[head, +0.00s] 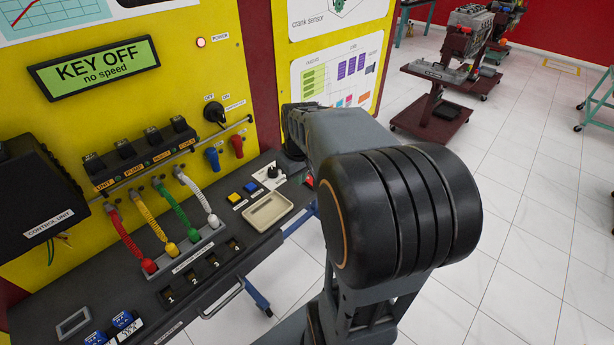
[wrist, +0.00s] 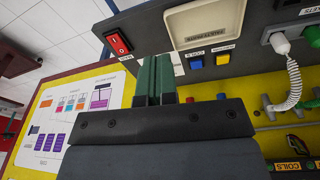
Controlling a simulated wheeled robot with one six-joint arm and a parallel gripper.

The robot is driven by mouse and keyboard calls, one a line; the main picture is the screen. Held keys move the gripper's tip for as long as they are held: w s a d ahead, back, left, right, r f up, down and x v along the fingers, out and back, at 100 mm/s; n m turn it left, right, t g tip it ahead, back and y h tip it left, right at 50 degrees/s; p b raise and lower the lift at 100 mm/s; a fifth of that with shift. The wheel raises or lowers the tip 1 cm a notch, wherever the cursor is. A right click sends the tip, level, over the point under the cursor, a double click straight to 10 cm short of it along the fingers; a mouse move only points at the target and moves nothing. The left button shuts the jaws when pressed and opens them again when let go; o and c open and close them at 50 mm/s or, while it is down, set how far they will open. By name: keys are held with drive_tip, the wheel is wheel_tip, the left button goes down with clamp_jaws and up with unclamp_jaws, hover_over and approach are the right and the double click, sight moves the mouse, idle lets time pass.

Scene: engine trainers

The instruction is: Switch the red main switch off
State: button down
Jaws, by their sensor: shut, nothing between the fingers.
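The red main switch (wrist: 118,43) is a rocker in a dark frame on the grey panel, at the upper left of the wrist view. Which way it is tipped I cannot tell. In the head view only a small red part of it (head: 309,182) shows beside my arm. My gripper (wrist: 155,62) shows green fingers close together, empty, to the right of and below the switch in the wrist view, apart from it in the picture. In the head view my arm hides the gripper.
The beige tray (head: 268,211), blue button (head: 250,187) and yellow button (head: 234,198) lie near the switch. The black key knob (head: 215,112) is on the yellow board. The display (head: 95,68) reads KEY OFF, no speed. The power lamp (head: 201,42) looks lit.

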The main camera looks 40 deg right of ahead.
sight(308, 179)
drive_tip(key=w+d+r+n, duration=0.1)
drive_tip(key=w+d+n, duration=0.2)
drive_tip(key=n, duration=0.6)
drive_tip(key=w+d+r+n, duration=0.1)
drive_tip(key=w+d+n, duration=0.3)
drive_tip(key=d+n, duration=0.3)
drive_tip(key=shift+d+n+y+b, duration=0.2)
drive_tip(key=shift+n+y+b, duration=0.15)
drive_tip(key=shift+n, duration=1.45)
drive_tip(key=shift+f, duration=0.1)
drive_tip(key=f, duration=0.4)
drive_tip(key=w+f+p, duration=0.1)
drive_tip(key=f, duration=0.4)
drive_tip(key=w+f, duration=0.1)
drive_tip(key=f, duration=0.3)
drive_tip(key=shift+a+f+p, duration=0.15)
drive_tip(key=shift+f+p, duration=0.15)
drive_tip(key=shift+f, duration=0.1)
